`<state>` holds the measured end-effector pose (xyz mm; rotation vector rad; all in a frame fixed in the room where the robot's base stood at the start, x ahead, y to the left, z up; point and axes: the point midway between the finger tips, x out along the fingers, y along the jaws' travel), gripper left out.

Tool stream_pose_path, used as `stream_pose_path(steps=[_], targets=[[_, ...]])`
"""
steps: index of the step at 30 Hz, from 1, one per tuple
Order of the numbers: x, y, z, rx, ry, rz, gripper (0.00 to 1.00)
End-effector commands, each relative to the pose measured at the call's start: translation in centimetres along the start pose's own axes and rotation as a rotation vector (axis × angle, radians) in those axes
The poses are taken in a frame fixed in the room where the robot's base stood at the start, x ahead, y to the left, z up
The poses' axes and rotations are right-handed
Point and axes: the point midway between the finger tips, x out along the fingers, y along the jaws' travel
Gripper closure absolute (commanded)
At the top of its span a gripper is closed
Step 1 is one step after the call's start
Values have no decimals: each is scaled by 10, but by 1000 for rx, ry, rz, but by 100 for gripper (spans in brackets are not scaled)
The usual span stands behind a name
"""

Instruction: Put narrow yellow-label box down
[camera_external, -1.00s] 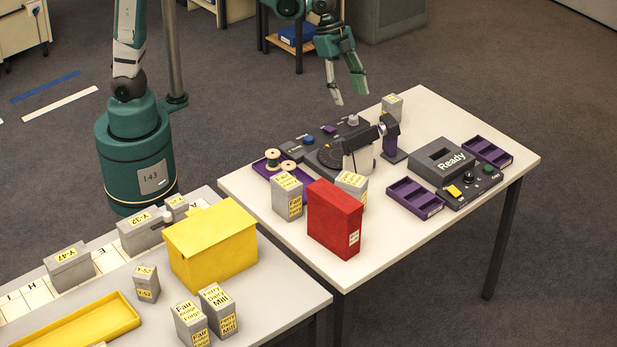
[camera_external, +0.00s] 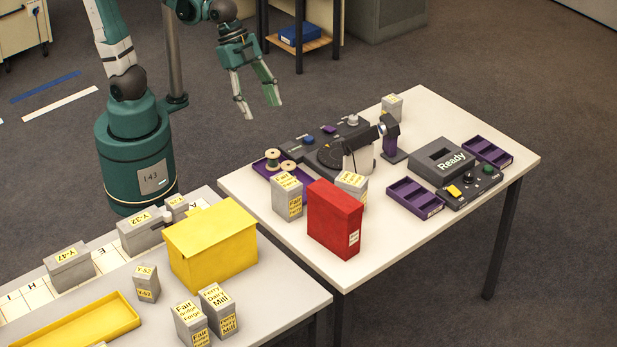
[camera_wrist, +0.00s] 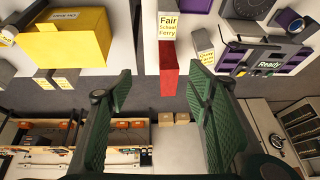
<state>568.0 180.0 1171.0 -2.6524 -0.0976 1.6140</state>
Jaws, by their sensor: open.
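Several grey boxes with yellow labels stand on the two tables; I cannot tell which is the narrow one the task names. On the right table, one box (camera_external: 287,198) stands upright left of the red box, another (camera_external: 352,184) is behind the red box, and one (camera_external: 392,107) is at the far edge. On the left table are a small box (camera_external: 146,284) and two more (camera_external: 190,326) (camera_external: 219,312) at the front. My gripper (camera_external: 260,110) is open and empty, raised beyond the far left side of the right table. Its spread fingers show in the wrist view (camera_wrist: 160,75).
A red box (camera_external: 335,220) and a yellow lidded box (camera_external: 212,245) stand tall near the gap between tables. A device with a dial (camera_external: 330,155), purple trays (camera_external: 415,197) and a "Ready" unit (camera_external: 443,162) occupy the right table. Its front right part is clear.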

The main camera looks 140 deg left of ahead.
Motion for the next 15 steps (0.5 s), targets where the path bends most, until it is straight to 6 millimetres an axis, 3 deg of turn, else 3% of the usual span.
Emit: stream_pose_path(steps=[3, 15], targets=[[-9, 31, 14, 5, 16, 6, 50], [-29, 114, 69, 4, 76, 29, 50]])
